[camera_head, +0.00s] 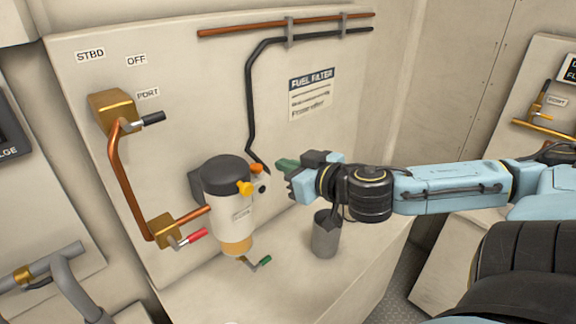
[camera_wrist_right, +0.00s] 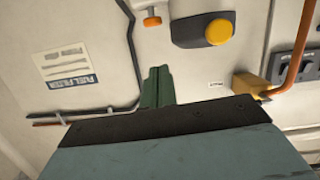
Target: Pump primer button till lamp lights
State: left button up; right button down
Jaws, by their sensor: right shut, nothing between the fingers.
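The fuel filter (camera_head: 226,208) has a black cap, a white labelled body and an amber bowl, and is mounted on the pale panel. A yellow button (camera_head: 245,187) sticks out of its front; it also shows in the wrist view (camera_wrist_right: 218,32). A smaller orange knob (camera_head: 257,169) sits beside the cap and in the wrist view (camera_wrist_right: 152,21). I cannot make out a lit lamp. My right gripper (camera_head: 285,164), with green fingers, is shut and empty, to the right of the filter and apart from both knobs. My left gripper is not in view.
A grey metal cup (camera_head: 325,235) stands on the ledge below my right gripper. A green-handled drain valve (camera_head: 260,262) hangs under the bowl. Copper pipe (camera_head: 125,185) with brass valves runs at left. A fuel filter notice (camera_head: 311,93) is behind.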

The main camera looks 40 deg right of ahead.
dwell(0.3)
jog(key=shift+w+d+f+t+b, duration=0.1)
jog(key=shift+f+t+b, duration=0.75)
jog(key=shift+b, duration=1.3)
jog(key=shift+w+d+f+t+b, duration=0.15)
jog(key=shift+f+t+b, duration=0.7)
jog(key=shift+b, duration=1.25)
jog(key=shift+w+d+f+t+b, duration=0.1)
jog(key=shift+f+t+b, duration=0.4)
jog(key=shift+t+b, duration=1.2)
jog(key=shift+w+g+b, duration=0.1)
jog(key=shift+g+b, duration=0.3)
jog(key=shift+g, duration=0.1)
jog(key=p+x, duration=0.2)
jog(key=x, duration=0.8)
jog(key=shift+r, duration=0.15)
notch_tip(320, 180, down, 3)
jog(key=shift+f, duration=0.1)
jog(key=shift+s+f, duration=0.2)
jog(key=shift+f, duration=0.4)
